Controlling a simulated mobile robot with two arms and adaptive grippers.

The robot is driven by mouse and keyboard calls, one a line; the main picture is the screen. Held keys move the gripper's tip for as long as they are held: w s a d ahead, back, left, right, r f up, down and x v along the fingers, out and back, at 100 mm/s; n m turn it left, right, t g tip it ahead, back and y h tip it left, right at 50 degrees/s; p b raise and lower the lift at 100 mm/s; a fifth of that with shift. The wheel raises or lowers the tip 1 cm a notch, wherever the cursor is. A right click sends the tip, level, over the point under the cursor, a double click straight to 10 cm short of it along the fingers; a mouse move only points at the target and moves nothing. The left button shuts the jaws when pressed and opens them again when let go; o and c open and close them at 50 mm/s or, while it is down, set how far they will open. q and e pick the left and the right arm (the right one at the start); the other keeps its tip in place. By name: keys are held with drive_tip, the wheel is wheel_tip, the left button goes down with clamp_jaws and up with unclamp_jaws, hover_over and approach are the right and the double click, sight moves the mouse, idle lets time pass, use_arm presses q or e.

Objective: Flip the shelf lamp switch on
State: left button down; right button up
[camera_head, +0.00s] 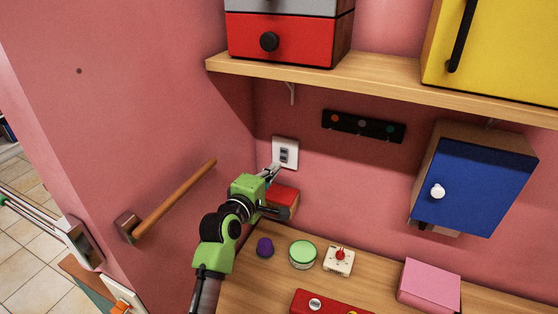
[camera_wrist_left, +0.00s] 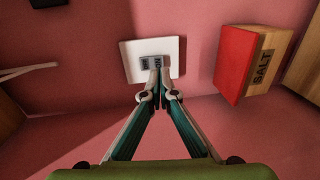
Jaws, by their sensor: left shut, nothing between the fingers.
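The lamp switch is a white wall plate (camera_head: 286,152) with a small grey rocker, on the pink wall below the upper shelf. In the left wrist view the plate (camera_wrist_left: 131,64) fills the upper middle, and the rocker (camera_wrist_left: 146,63) shows lettering that seems to read ON on one part. My left gripper (camera_head: 274,168) is shut and empty, its fingertips at the lower edge of the plate in the head view. In the wrist view its fingertips (camera_wrist_left: 157,84) overlap the rocker's lower part; I cannot tell whether they touch it. My right gripper is not in view.
A red-topped salt box (camera_head: 282,200) stands close beside my left gripper. A black panel (camera_head: 363,126) and a blue cabinet (camera_head: 480,180) hang to the right. The wooden shelf (camera_head: 400,80) runs above. A purple knob (camera_head: 265,246) and green jar (camera_head: 303,254) stand below.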

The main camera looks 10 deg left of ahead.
sight(283, 160)
use_arm(q)
drive_tip(key=shift+p+x, duration=0.6)
drive_tip(key=shift+x, duration=1.45)
drive_tip(key=shift+w+f+b, duration=0.15)
drive_tip(key=shift+f+b, duration=0.25)
drive_tip(key=shift+b, duration=0.7)
drive_tip(key=shift+w+r+t+b, duration=0.1)
drive_tip(key=shift+t+b, duration=0.25)
drive_tip(key=shift+t, duration=0.05)
drive_tip(key=shift+r+p, duration=0.2)
drive_tip(key=shift+p, duration=0.1)
drive_tip(key=shift+f, duration=0.1)
